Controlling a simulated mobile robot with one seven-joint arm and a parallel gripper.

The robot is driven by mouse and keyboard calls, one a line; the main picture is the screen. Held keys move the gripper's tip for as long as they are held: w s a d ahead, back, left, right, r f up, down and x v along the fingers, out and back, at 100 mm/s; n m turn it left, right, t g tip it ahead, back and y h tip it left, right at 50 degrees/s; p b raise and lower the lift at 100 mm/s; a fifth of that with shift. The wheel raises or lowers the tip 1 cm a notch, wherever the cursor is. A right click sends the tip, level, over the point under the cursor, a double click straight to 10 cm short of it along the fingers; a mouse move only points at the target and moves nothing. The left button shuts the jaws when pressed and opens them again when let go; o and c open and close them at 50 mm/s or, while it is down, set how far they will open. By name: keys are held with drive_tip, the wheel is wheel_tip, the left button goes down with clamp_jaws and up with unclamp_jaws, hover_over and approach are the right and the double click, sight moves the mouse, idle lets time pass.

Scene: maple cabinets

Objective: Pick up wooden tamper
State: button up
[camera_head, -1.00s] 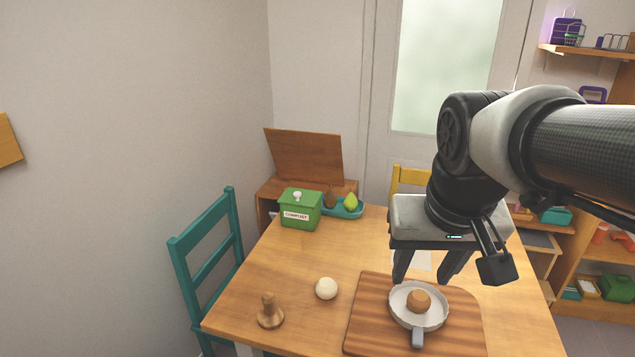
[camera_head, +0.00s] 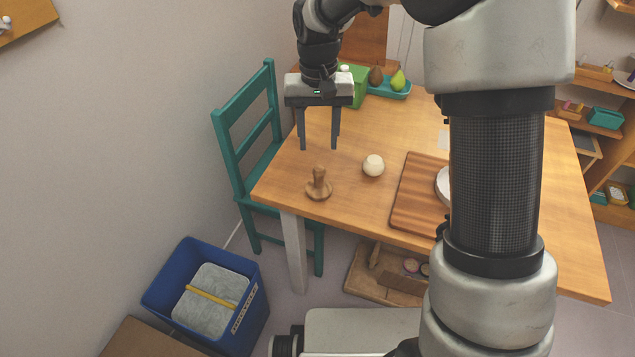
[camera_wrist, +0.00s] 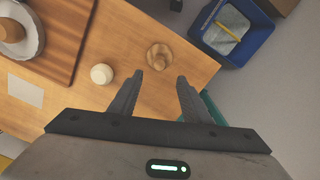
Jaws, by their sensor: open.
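The wooden tamper (camera_head: 319,184) stands upright on the table (camera_head: 290,163) near its left front corner, with a round base and a knobbed handle. It also shows in the wrist view (camera_wrist: 159,56), beyond the fingertips and between their lines. My gripper (camera_head: 318,148) is open and empty. In the head view it hangs above the table with its fingers pointing down, over the area just behind the tamper. It also shows in the wrist view (camera_wrist: 158,76). Nothing touches the tamper.
A cream ball (camera_head: 373,165) lies right of the tamper. A cutting board (camera_head: 412,195) with a white pan (camera_head: 443,185) is farther right, partly hidden by my arm. A green box (camera_head: 357,88) and teal tray (camera_head: 393,91) stand behind. A teal chair (camera_head: 243,120) is left, a blue bin (camera_head: 190,262) below.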

sight(319, 168)
wheel_tip(319, 168, down, 6)
drive_tip(key=shift+f+b, duration=0.2)
drive_tip(key=shift+b, duration=0.35)
drive_tip(key=f, duration=0.1)
drive_tip(key=f+b, duration=0.1)
drive_tip(key=f, duration=0.3)
drive_tip(key=shift+s+f, duration=0.15)
drive_tip(key=shift+s, duration=0.1)
clamp_jaws()
wheel_tip(319, 168, up, 10)
drive_tip(key=shift+r+p, duration=0.1)
drive_tip(key=shift+p, duration=0.85)
drive_tip(key=c, duration=0.6)
unclamp_jaws()
drive_tip(key=shift+c, duration=1.6)
